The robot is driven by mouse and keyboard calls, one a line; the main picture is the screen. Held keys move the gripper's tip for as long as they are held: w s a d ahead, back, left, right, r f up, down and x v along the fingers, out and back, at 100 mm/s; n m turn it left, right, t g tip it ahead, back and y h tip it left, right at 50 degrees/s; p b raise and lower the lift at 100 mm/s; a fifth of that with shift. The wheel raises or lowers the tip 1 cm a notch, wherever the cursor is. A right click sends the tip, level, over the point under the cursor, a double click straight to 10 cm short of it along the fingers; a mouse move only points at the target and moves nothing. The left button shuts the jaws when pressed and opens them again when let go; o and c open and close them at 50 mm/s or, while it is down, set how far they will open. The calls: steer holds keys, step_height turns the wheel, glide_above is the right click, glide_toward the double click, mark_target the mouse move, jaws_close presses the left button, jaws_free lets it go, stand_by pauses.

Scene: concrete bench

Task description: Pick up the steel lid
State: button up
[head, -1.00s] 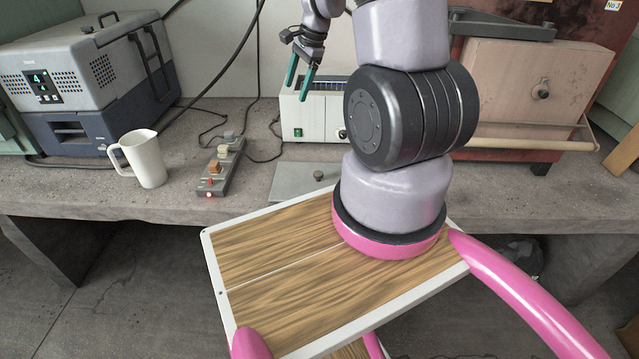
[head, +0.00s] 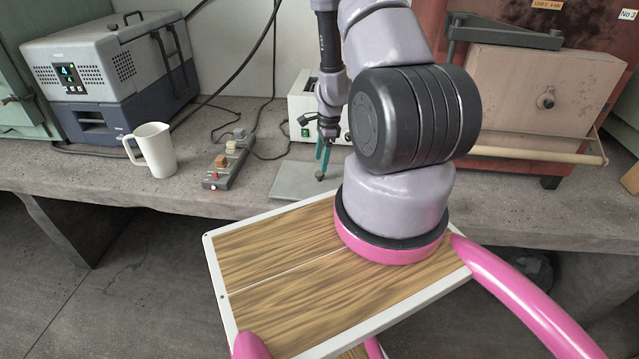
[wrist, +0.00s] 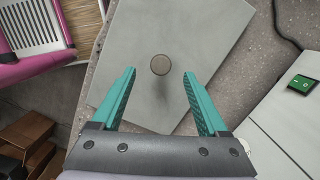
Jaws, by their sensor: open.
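The steel lid (head: 296,184) is a flat grey plate with a small round knob (head: 320,177), lying on the concrete bench behind my wooden-topped base. In the wrist view the lid (wrist: 200,40) fills the middle, and its knob (wrist: 160,65) shows just beyond and between the fingertips. My gripper (head: 322,158) points down over the lid, close above the knob. In the wrist view my gripper (wrist: 160,75) is open, with its teal fingers apart and nothing between them. The lid's right part is hidden by my arm in the head view.
A white appliance (head: 302,108) stands close behind the lid; its green switch (wrist: 302,84) shows in the wrist view. A grey switch strip (head: 226,163) and a white jug (head: 154,150) stand to the left. A red furnace (head: 540,75) is at the right.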

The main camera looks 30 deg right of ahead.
mark_target(319, 173)
steer(key=f, duration=0.5)
steer(key=shift+w+a, duration=0.1)
steer(key=shift+a, duration=0.1)
jaws_close()
stand_by(1.1)
